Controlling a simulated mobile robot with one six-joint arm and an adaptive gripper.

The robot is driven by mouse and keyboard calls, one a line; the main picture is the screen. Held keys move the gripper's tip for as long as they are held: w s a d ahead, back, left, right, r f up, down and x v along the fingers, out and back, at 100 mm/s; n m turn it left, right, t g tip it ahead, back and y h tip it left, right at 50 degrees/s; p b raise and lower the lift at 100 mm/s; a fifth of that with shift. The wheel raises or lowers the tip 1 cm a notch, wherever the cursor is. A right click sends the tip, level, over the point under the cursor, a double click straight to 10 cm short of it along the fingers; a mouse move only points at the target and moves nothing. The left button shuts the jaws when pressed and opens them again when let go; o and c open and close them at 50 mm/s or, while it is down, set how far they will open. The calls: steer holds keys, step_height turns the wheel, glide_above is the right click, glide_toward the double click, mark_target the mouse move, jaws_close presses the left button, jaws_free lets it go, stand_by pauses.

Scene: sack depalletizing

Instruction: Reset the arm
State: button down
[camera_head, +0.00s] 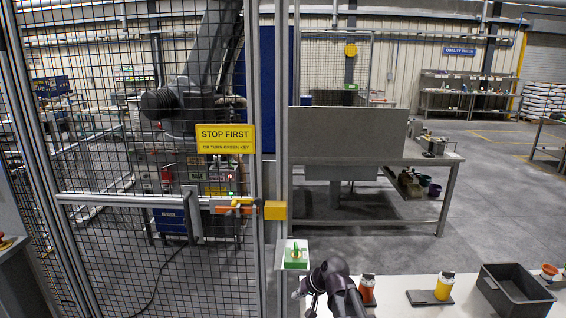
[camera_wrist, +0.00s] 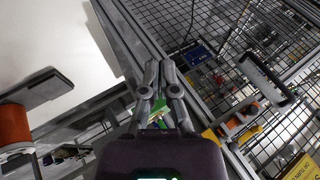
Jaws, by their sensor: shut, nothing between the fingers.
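My arm (camera_head: 340,284) reaches up from the bottom edge of the head view, beside the front of the white table. My gripper (camera_wrist: 160,68) points up the wrist view with its two fingers close together, shut and empty. A green object (camera_wrist: 157,110) shows partly behind the fingers in the wrist view; the fingers hide the rest. In the head view the gripper end is small and partly hidden by the arm. A green key switch (camera_head: 295,254) on a pale box stands just behind my arm, apart from it as far as I can tell.
A mesh fence door (camera_head: 130,200) with a yellow lock block (camera_head: 275,210) and an orange handle (camera_head: 235,208) stands at left. The white table (camera_head: 395,291) bears a red cylinder (camera_head: 367,291), a yellow cylinder (camera_head: 444,287) and a grey bin (camera_head: 518,306). Open floor lies behind.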

steer(key=s+d+f+g+h, duration=0.1)
steer(key=s+d+g+h, duration=0.1)
steer(key=s+d, duration=0.4)
steer(key=s+d+f+g+h, duration=0.2)
steer(key=s+d+h, duration=0.2)
steer(key=s+d, duration=0.2)
steer(key=shift+s+d+f+n, duration=0.3)
steer(key=shift+s+d+n, duration=0.1)
steer(key=shift+s, duration=0.7)
